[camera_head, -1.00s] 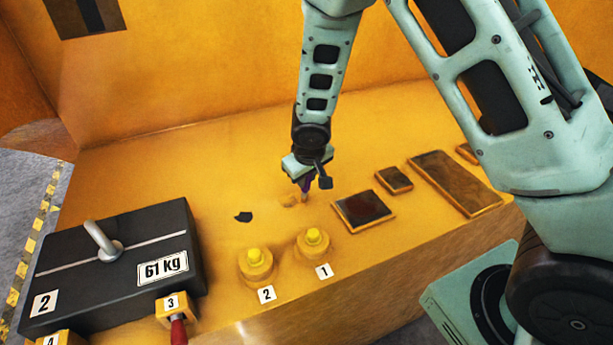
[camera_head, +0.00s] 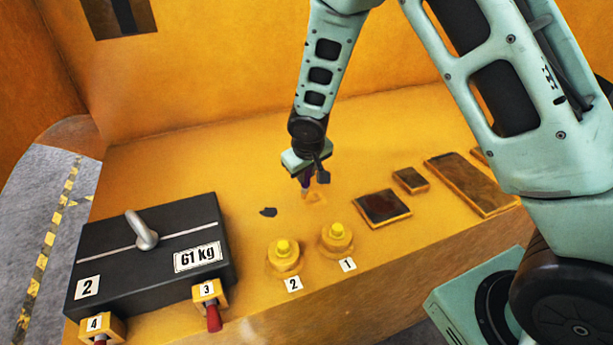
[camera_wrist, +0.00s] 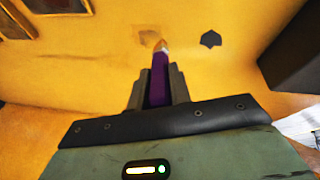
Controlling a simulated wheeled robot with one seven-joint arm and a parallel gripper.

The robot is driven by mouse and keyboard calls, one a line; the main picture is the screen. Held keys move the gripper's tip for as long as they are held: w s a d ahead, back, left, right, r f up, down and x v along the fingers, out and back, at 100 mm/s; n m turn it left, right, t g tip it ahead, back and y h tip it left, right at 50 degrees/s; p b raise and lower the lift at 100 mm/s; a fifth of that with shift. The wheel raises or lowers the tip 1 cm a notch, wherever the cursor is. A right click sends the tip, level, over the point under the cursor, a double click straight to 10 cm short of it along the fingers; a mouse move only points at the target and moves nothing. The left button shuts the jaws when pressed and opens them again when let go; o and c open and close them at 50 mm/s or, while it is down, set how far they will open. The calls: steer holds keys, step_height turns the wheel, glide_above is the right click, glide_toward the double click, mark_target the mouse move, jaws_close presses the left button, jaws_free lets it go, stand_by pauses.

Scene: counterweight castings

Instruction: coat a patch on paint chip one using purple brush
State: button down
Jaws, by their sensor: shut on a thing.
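My gripper (camera_head: 306,178) is shut on the purple brush (camera_wrist: 158,78), whose pale tip points down at the yellow surface. In the wrist view the tip is close to a tan worn patch (camera_wrist: 148,36). I cannot tell whether it touches. The tan patch also shows in the head view (camera_head: 315,197), just right of and below the brush. A dark chipped patch (camera_head: 268,212) lies left of the brush, and also shows in the wrist view (camera_wrist: 210,39). Neither patch has a readable number beside it, so I cannot tell which is paint chip one.
Yellow knobbed fittings labelled 1 (camera_head: 337,236) and 2 (camera_head: 284,252) stand in front. A black 61 kg weight (camera_head: 165,265) with a handle is at left. Framed dark plates (camera_head: 382,207) lie at right. The surface behind the gripper is clear.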

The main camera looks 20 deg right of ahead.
steer(key=shift+a+r+p, duration=0.15)
steer(key=shift+r+p, duration=0.15)
steer(key=shift+r, duration=0.25)
steer(key=shift+r+p, duration=1.6)
steer(key=shift+r, duration=0.5)
